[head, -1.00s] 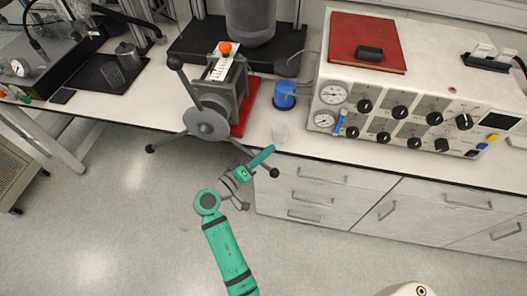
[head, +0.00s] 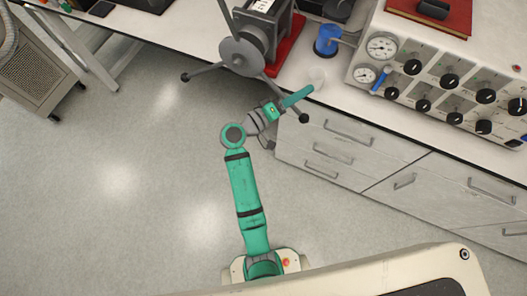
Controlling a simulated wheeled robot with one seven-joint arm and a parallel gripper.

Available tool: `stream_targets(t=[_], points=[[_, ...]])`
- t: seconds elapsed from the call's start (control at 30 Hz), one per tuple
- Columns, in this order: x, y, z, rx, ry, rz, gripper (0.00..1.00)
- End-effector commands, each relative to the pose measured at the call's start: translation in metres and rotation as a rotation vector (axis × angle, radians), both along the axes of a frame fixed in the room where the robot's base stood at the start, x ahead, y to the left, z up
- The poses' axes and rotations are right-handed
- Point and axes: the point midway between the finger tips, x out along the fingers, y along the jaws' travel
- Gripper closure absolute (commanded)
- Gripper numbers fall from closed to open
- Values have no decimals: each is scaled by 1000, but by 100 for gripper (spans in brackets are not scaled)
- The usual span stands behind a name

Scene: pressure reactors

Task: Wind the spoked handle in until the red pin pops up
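The spoked handle (head: 240,57) is a grey hub on the front of a grey clamp-like stand on the bench. One dark-knobbed spoke points left, one points down and right past the bench edge, and one runs up out of the picture. My gripper (head: 297,97) is at the end of my teal arm, just above and left of the lower right spoke's knob. I cannot tell whether it touches that spoke, and its fingers are too small to read. The red pin is not seen; the top of the stand is cut off.
A control panel with gauges and knobs (head: 437,85) is farther right. White drawers (head: 330,150) lie below the bench edge. The floor (head: 120,170) at left is clear.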

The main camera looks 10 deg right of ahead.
Motion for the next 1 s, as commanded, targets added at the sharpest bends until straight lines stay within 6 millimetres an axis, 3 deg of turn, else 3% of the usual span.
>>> stream_targets(t=[0.67, 1.0], points=[[-46, 100, 1, -5, 2, 4, 69], [-59, 98, -56, 83, 92, 174, 69]])
